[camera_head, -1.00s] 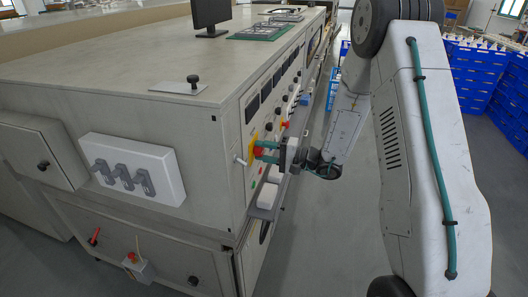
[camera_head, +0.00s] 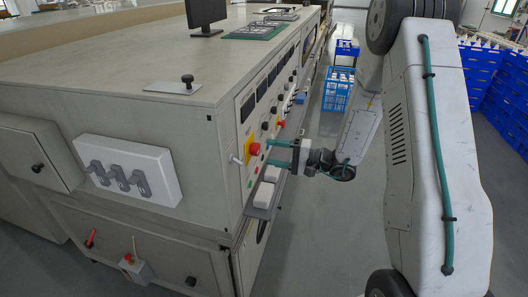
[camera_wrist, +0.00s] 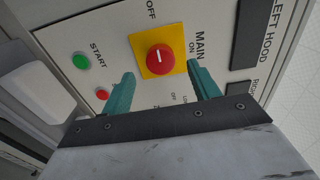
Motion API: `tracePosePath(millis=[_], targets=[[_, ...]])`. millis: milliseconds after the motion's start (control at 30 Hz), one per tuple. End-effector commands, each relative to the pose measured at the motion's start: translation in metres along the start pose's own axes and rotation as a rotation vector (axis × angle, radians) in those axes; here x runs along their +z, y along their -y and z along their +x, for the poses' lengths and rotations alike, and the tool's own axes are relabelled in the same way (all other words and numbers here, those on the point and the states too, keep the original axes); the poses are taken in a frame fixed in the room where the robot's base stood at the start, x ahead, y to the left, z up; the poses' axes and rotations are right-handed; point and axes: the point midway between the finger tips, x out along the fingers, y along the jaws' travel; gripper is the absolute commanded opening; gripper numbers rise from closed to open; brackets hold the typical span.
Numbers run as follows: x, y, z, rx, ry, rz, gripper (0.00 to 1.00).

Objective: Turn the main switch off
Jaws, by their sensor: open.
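The main switch is a red round knob on a yellow square plate (camera_wrist: 160,57). It also shows on the side panel of the bench in the head view (camera_head: 254,149). My gripper (camera_head: 268,152) is open and empty. Its two green fingers stand apart in front of the panel, one to each side of the knob in the wrist view (camera_wrist: 160,74). In the head view a gap shows between the fingertips and the knob.
A green START button (camera_wrist: 81,61) and a small red button (camera_wrist: 102,94) sit left of the switch. A ledge with white blocks (camera_head: 265,193) juts out below my gripper. A blue crate (camera_head: 338,90) stands farther down the open aisle.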

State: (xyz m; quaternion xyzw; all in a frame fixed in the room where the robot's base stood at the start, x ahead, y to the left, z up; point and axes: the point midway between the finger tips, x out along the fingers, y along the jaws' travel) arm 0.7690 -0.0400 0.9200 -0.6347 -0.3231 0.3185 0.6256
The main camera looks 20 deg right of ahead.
Motion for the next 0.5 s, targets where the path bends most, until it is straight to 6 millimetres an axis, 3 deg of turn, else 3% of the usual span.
tracePosePath(millis=[200, 500], targets=[[0.000, 0.000, -0.025, 0.000, -0.002, -0.001, 0.61], [0.000, 0.000, -0.027, 0.000, 0.001, -0.001, 0.61]])
